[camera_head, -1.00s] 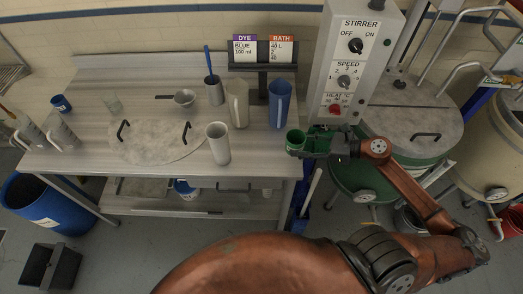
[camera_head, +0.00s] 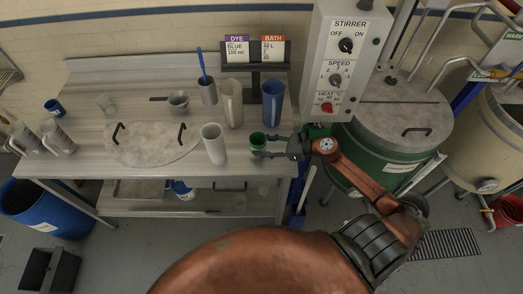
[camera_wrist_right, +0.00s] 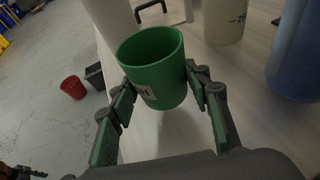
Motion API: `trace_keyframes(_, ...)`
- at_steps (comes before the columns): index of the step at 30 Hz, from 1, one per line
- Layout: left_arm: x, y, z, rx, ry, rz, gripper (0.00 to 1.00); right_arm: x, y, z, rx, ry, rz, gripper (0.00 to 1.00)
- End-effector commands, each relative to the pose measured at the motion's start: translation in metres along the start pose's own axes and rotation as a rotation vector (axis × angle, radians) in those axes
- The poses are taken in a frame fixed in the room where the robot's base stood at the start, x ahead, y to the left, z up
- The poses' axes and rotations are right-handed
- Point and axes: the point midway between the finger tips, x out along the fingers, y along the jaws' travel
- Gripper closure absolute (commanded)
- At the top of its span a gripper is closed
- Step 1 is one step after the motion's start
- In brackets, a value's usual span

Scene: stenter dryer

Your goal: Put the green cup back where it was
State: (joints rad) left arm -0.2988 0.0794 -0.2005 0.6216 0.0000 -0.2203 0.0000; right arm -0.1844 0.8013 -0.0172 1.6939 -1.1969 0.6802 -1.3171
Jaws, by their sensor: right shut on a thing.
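The green cup (camera_head: 258,141) is at the right end of the table (camera_head: 90,172), near the front edge, right of a white cylinder. My right gripper (camera_head: 272,148) is shut on it from the right. In the right wrist view the green cup (camera_wrist_right: 153,68) is upright between the two fingers of the right gripper (camera_wrist_right: 160,92), with its open top showing. Whether its base touches the tabletop cannot be told. My left gripper is not in view.
A white cylinder (camera_head: 213,143) stands just left of the cup. A cream jug (camera_head: 231,103) and a blue tall cup (camera_head: 273,102) stand behind. The grey stirrer control box (camera_head: 335,75) and a green vat (camera_head: 385,145) are to the right.

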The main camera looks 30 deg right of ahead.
Motion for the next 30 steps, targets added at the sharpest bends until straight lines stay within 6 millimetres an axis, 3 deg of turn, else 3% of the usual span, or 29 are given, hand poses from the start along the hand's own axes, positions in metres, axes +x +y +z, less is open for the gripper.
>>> trace_keyframes(9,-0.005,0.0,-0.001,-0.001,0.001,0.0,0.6,0.019,0.0,-0.032,0.001,-0.001,0.001,0.8)
trace_keyframes(21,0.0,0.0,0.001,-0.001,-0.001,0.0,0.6,0.021,0.0,-0.037,0.0,0.0,0.001,0.8)
trace_keyframes(22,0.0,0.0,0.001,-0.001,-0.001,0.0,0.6,0.021,0.0,-0.037,0.0,0.001,0.001,0.55)
trace_keyframes(30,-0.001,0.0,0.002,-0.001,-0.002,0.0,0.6,0.02,0.0,-0.036,0.0,0.0,0.001,0.38)
